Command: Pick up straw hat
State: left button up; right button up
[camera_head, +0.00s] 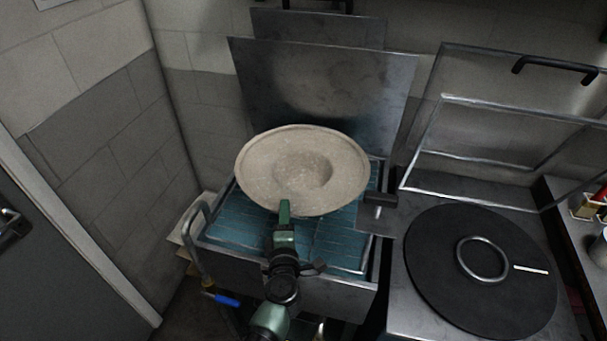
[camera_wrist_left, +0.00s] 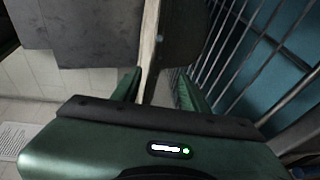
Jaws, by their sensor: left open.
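The straw hat (camera_head: 257,167) is pale beige with a wide brim and a round hollow in its middle. It sits tilted over the blue-green steamer basin in the head view. My left gripper (camera_head: 284,210) is at the near edge of the brim. In the left wrist view the hat brim (camera_wrist_left: 149,45) shows edge-on as a thin pale strip, running down between the two open fingers (camera_wrist_left: 158,85). I cannot tell whether either finger touches it. My right gripper is in neither view.
The metal basin (camera_head: 330,295) has a wire rack inside and a raised lid (camera_head: 330,90) behind. To the right is a black round plate (camera_head: 440,270) with a metal ring (camera_head: 461,257), under a raised metal frame (camera_head: 440,105). A tiled wall stands at left.

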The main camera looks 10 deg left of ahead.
aim_at(287, 192)
pick_arm(q)
jog(key=x, duration=0.1)
jog(key=b+x, duration=0.1)
jog(key=x, duration=0.3)
jog(key=shift+d+r, duration=0.25)
jog(key=shift+d, duration=0.05)
jog(key=shift+w+a, duration=0.1)
jog(key=shift+w, duration=0.2)
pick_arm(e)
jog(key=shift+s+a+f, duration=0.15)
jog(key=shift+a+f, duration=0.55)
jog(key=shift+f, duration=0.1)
pick_arm(q)
jog(key=shift+r, duration=0.1)
grip_shut()
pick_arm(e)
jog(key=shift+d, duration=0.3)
pick_arm(q)
jog(key=shift+s, duration=0.1)
